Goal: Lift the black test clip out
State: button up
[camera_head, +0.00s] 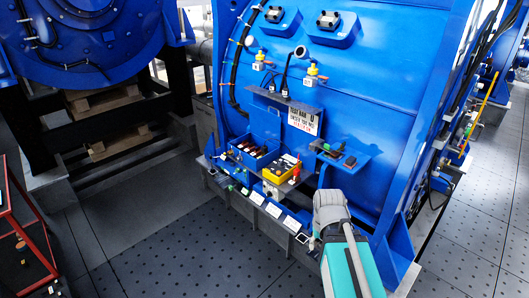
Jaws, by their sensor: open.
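I cannot tell for sure which small dark piece is the black test clip. Small dark pieces lie in a yellow tray (280,171), along with pale and red ones. More dark pieces lie on a blue shelf (331,162) to the right of the tray, fixed to the blue motor housing. My arm, grey and teal, reaches up from the bottom edge, right of centre, and its grey joint stands in front of the housing below the shelf. My gripper's fingers cannot be made out from this view.
A blue open box (240,162) with several tools is left of the tray. White cards (273,210) line the ledge below. A sign plate (303,119) and two gauges with yellow fittings sit above. Dark floor at front left is clear; a red cart (30,235) stands far left.

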aim_at(263, 148)
jog(key=u, duration=1.5)
jog(key=i, duration=2.6)
